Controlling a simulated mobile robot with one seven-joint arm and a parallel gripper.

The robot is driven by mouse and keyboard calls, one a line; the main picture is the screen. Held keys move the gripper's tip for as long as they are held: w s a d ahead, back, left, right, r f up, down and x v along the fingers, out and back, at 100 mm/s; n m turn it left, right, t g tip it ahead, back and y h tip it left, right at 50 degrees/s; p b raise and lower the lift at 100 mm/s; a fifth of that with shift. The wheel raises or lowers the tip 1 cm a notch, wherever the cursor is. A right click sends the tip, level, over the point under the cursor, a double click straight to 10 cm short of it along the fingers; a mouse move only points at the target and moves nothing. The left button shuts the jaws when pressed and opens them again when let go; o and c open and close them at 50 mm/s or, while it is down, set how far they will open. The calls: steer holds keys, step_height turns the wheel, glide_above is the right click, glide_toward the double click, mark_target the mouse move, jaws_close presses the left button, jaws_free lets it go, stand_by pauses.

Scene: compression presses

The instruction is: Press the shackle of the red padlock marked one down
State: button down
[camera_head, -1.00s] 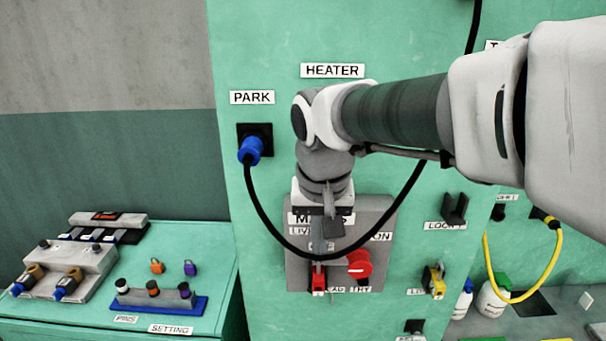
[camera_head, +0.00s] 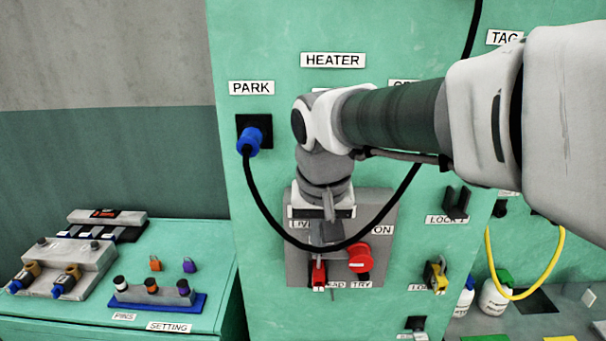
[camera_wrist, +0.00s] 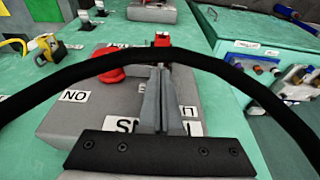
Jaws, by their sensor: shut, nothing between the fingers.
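A small red body, which looks like the red padlock (camera_head: 318,273), hangs at the lower part of the grey switch box in the head view. It also shows beyond my fingertips in the wrist view (camera_wrist: 162,39). Its number cannot be read, and I cannot make out how its shackle sits. My gripper (camera_head: 324,238) is shut and empty in front of the box, just above the red body. In the wrist view my closed fingers (camera_wrist: 160,75) point toward it; contact cannot be told.
A black cable (camera_head: 290,240) loops from the blue plug (camera_head: 250,141) across the box near my fingers. A red round knob (camera_head: 359,259) sits right of the padlock. A yellow padlock (camera_head: 436,276) hangs farther right. A bench at left holds orange and purple padlocks.

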steer(key=shift+s+p+v, duration=0.25)
steer(key=shift+p+v, duration=0.45)
steer(key=shift+v, duration=0.4)
steer(key=shift+s+p+v, duration=0.2)
steer(key=shift+p+v, duration=0.5)
steer(key=shift+v, duration=0.45)
steer(key=shift+f, duration=0.2)
steer(key=shift+r, duration=0.1)
steer(key=w+v, duration=0.2)
steer(key=v, duration=0.6)
steer(key=w+r+v, duration=0.1)
steer(key=w+v, duration=0.1)
steer(key=v, duration=0.6)
glide_above(319, 275)
steer(key=s, duration=0.4)
steer(key=s+d+f+t, duration=0.1)
steer(key=s+d+f, duration=0.2)
steer(key=f, duration=0.6)
steer(key=s+d+f+t, duration=0.1)
steer(key=s+d+f, duration=0.3)
steer(key=d+f, duration=0.3)
step_height(319, 275, down, 3)
steer(key=shift+s+d+r+t+p, duration=0.2)
steer(key=shift+d+t+p, duration=0.1)
steer(key=shift+d+t, duration=0.1)
steer(key=shift+a, duration=0.1)
